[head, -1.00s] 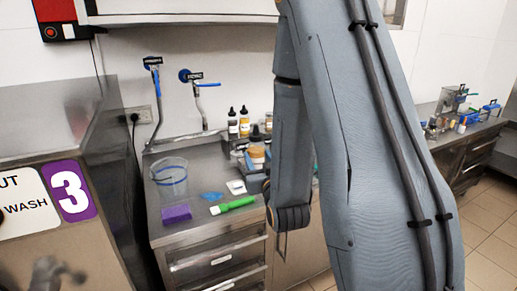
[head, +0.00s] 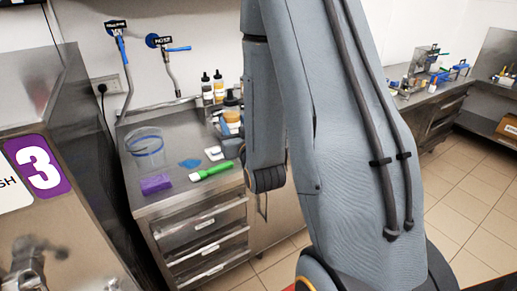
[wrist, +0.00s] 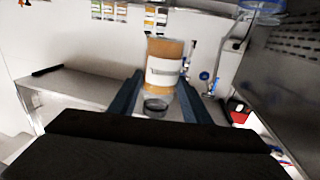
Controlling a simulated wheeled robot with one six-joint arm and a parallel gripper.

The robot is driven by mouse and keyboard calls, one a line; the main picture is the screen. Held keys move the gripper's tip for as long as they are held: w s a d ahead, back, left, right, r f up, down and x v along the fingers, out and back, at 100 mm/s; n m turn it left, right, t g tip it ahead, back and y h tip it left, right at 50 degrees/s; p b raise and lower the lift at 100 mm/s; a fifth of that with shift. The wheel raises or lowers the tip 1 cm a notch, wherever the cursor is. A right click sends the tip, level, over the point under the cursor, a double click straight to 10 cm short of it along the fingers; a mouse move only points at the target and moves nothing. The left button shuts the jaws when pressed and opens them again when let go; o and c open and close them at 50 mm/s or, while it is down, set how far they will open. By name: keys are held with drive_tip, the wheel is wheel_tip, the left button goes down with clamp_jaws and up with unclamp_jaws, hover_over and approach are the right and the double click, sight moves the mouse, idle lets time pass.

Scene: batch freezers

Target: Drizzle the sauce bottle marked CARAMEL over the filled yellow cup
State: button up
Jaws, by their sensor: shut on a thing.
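In the wrist view my gripper (wrist: 160,78) is shut on a sauce bottle (wrist: 164,58) with orange-brown contents and a white label. The label's writing is too small to read, so I cannot confirm CARAMEL. The bottle's narrower clear end with a dark ring points towards the camera, between the two blue-grey fingers. My gripper is hidden in the head view, where my arm covers the middle. I cannot make out the filled yellow cup in either view.
The steel counter (head: 140,203) holds a clear tub (head: 146,150), a purple block (head: 155,184), a green-handled tool (head: 212,171) and black-capped bottles (head: 206,90). A machine marked 3 (head: 40,168) stands at left. Tiled floor (head: 465,215) is open at right.

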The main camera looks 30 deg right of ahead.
drive_tip(key=shift+w, duration=0.1)
drive_tip(key=w+d+f+m+b, duration=0.3)
drive_tip(key=w+d+m, duration=0.1)
drive_tip(key=w+d, duration=0.35)
drive_tip(key=w+d+f+m+b, duration=0.3)
drive_tip(key=w+d+b, duration=0.1)
drive_tip(key=w+d, duration=0.35)
drive_tip(key=a+f+m, duration=0.5)
drive_tip(key=f+m, duration=0.3)
drive_tip(key=m, duration=0.5)
drive_tip(key=shift+w+d+r+m+p, duration=0.1)
drive_tip(key=shift+d+r+m+p, duration=0.3)
drive_tip(key=shift+r+m, duration=0.45)
drive_tip(key=shift+d+r+m+p, duration=0.35)
drive_tip(key=shift+r+m, duration=0.15)
drive_tip(key=shift+m, duration=0.7)
drive_tip(key=shift+w+d+r+m+p, duration=0.1)
drive_tip(key=shift+d+r+m+p, duration=0.3)
drive_tip(key=shift+r+m, duration=0.45)
drive_tip(key=shift+f, duration=0.2)
